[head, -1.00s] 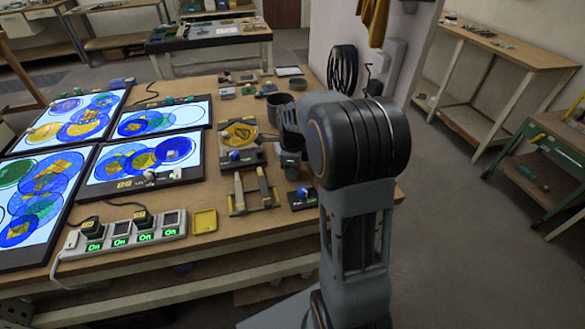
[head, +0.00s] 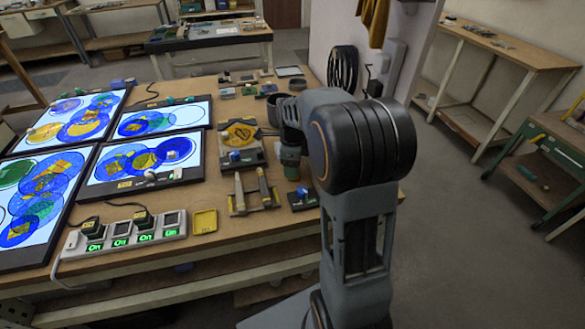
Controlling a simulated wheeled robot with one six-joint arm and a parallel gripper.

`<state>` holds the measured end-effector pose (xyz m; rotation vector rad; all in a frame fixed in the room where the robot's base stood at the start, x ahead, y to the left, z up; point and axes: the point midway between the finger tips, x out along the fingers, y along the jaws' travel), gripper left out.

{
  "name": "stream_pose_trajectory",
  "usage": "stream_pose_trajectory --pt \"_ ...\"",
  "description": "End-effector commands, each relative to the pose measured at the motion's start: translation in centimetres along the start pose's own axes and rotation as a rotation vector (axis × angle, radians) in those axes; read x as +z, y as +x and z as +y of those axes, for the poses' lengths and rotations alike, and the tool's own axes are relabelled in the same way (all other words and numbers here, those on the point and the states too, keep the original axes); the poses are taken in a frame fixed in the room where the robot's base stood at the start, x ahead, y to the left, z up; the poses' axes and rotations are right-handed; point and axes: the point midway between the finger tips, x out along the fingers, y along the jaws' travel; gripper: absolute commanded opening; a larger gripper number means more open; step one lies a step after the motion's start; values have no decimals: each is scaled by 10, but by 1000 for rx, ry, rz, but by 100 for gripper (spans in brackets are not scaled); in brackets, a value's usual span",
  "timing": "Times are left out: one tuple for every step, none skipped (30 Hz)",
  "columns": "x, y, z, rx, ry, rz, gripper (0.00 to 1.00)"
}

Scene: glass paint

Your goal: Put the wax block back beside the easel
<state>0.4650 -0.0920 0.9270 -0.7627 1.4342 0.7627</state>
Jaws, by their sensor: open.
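I cannot pick out the wax block with certainty. A small flat yellow piece (head: 204,221) lies near the bench's front edge, right of the power strip; I cannot tell whether it is the wax. I cannot tell which thing is the easel. Lit panels (head: 125,170) with blue and yellow glass lie at the left of the bench, and a slanted wooden post shows at the far left edge. My arm reaches over the bench's right side, its wrist over the area by a dark green cylinder (head: 291,158). My gripper's fingers are hidden behind my arm.
The wooden bench (head: 225,250) also holds a power strip (head: 125,232) with lit green displays, a two-pronged stand (head: 252,198), a dark-framed piece with yellow (head: 240,138) and a dark cup (head: 279,108). Bare wood shows along the front edge. A wall stands behind at right.

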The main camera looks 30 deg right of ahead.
Motion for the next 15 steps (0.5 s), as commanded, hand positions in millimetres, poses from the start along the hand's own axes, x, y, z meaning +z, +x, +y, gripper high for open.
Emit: stream_pose_trajectory --pt "0 -12 0 -5 0 -2 61" --pt "0 -18 0 -5 0 -2 61" --pt "0 -26 -1 -5 0 -2 61" --pt "0 -32 -1 -6 0 -2 61" --pt "0 -38 0 -5 0 -2 61" --pt "0 -46 0 -5 0 -2 61" --pt "0 -51 0 -4 0 -1 61" --pt "0 -57 -1 -5 0 -2 61" --pt "0 -64 0 -4 0 -2 61" --pt "0 -68 0 -4 0 -2 61" --pt "0 -73 0 -4 0 -1 61" --pt "0 -78 0 -4 0 -2 61" --pt "0 -82 0 -3 0 -1 61" --pt "0 -85 0 -2 0 -1 61" --pt "0 -89 0 -3 0 -1 61"
